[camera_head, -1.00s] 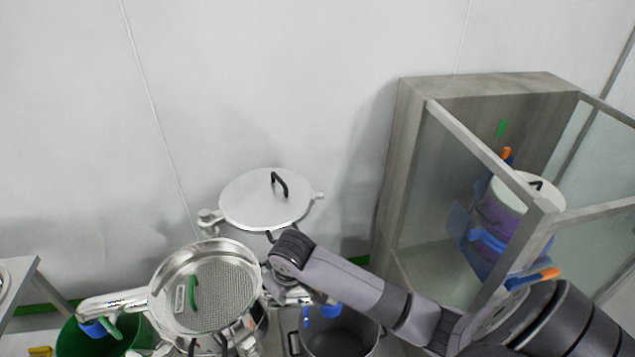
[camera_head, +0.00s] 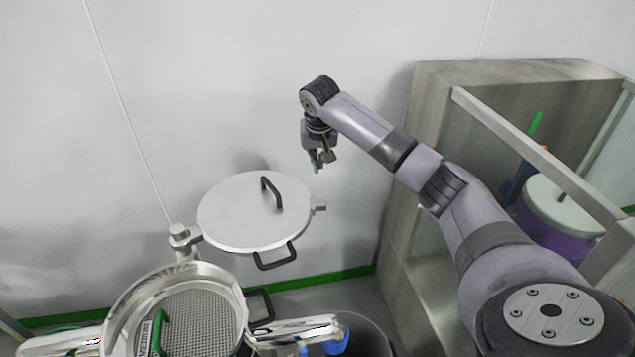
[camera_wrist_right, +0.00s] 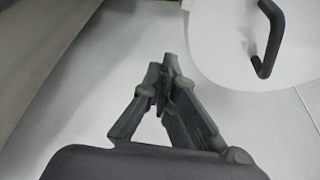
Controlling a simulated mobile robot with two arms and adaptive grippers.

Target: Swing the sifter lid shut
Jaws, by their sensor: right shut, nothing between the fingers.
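The sifter lid (camera_head: 232,215) is a round pale disc with a black handle on top and a second black handle at its near edge. It is swung out behind the sifter, on a hinge post (camera_head: 183,238) at its left. The sifter (camera_head: 118,298) is a round steel bowl with an open mesh and a green handle inside. My right gripper (camera_head: 317,166) is shut and empty, in the air beyond the lid's right edge, apart from it. The right wrist view shows its fingers (camera_wrist_right: 165,75) closed together and the lid (camera_wrist_right: 235,50) at upper right. My left gripper is not in view.
A grey cabinet (camera_head: 440,85) with its glass door open stands at the right, holding a purple drum with a white lid (camera_head: 565,207). A steel pot (camera_head: 372,335) stands below the sifter outlet. The wall is close behind the lid.

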